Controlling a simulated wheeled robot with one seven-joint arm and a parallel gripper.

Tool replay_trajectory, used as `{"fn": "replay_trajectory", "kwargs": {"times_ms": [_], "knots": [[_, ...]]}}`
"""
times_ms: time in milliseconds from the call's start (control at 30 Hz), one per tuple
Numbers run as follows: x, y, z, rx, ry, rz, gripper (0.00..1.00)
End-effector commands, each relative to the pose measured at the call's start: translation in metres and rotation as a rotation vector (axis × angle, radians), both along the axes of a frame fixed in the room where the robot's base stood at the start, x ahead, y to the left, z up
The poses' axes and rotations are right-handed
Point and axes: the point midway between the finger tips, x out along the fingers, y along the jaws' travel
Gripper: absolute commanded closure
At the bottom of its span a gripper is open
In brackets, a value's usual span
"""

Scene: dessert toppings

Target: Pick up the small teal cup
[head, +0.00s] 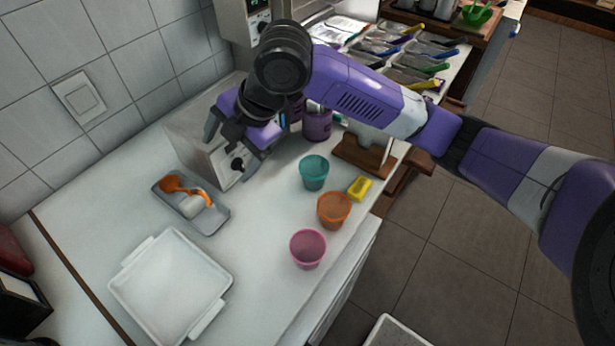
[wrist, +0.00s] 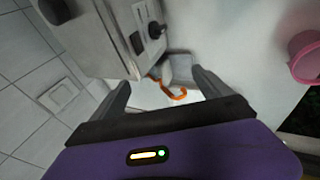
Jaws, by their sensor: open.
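The small teal cup (head: 314,173) stands upright on the white counter (head: 262,225), at the back of a short line of cups. My gripper (head: 228,150) is open and empty in the head view, up and to the left of the teal cup, in front of a grey box-shaped appliance with a black knob. In the wrist view the spread fingers of my gripper (wrist: 158,92) have nothing between them close up. The teal cup does not show in the wrist view.
An orange cup (head: 333,210), a pink cup (head: 308,248) and a yellow block (head: 359,187) stand near the teal cup. A small grey tray (head: 212,222) holds an orange-handled utensil. A white tray (head: 170,285) lies at the front. The appliance (wrist: 108,40) is close to my gripper.

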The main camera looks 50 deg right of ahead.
Motion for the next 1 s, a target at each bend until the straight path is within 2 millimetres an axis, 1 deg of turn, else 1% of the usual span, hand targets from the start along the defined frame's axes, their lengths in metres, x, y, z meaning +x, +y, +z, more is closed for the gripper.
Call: {"fn": "replay_trajectory", "kwargs": {"times_ms": [33, 100, 200, 300, 333, 400, 500, 767, 1000], "knots": [[-0.011, -0.028, -0.008, -0.081, 0.054, 0.007, 0.12], [-0.030, -0.059, -0.017, -0.173, 0.136, 0.030, 0.12], [-0.059, -0.095, -0.026, -0.282, 0.259, 0.071, 0.12], [-0.084, -0.120, -0.030, -0.356, 0.363, 0.112, 0.12], [-0.089, -0.125, -0.030, -0.371, 0.383, 0.119, 0.12], [-0.097, -0.133, -0.033, -0.391, 0.419, 0.134, 0.12], [-0.101, -0.137, -0.041, -0.400, 0.437, 0.141, 0.12], [-0.101, -0.140, -0.066, -0.398, 0.435, 0.141, 0.12], [-0.100, -0.144, -0.100, -0.397, 0.433, 0.141, 0.12]]}}
